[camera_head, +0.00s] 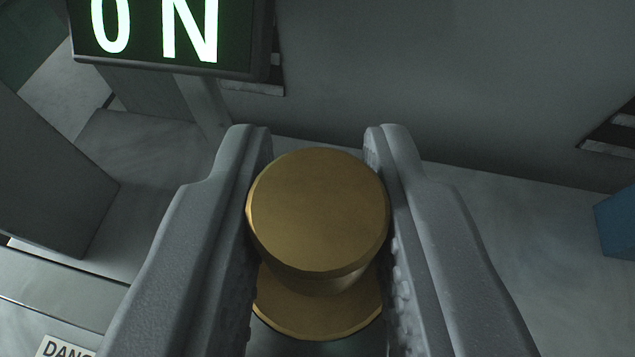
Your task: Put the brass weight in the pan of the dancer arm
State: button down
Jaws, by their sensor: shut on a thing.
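The knob's top faces the camera. I cannot tell from this view what lies directly under the base. The pan of the dancer arm is not seen.
A lit sign (165,35) reading "ON" hangs at the upper left. A grey box (50,180) stands at the left. A blue object (617,222) is at the right edge. A partly cut-off "DANG" label (62,347) is at the lower left. A grey wall (430,80) stands behind.

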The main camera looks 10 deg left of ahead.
jog(key=shift+f, duration=0.7)
dwell(0.3)
dwell(0.4)
jog(key=c, duration=0.7)
grip_release()
jog(key=shift+o, duration=0.2)
jog(key=shift+r+p, duration=2.3)
jog(key=shift+r, duration=1.7)
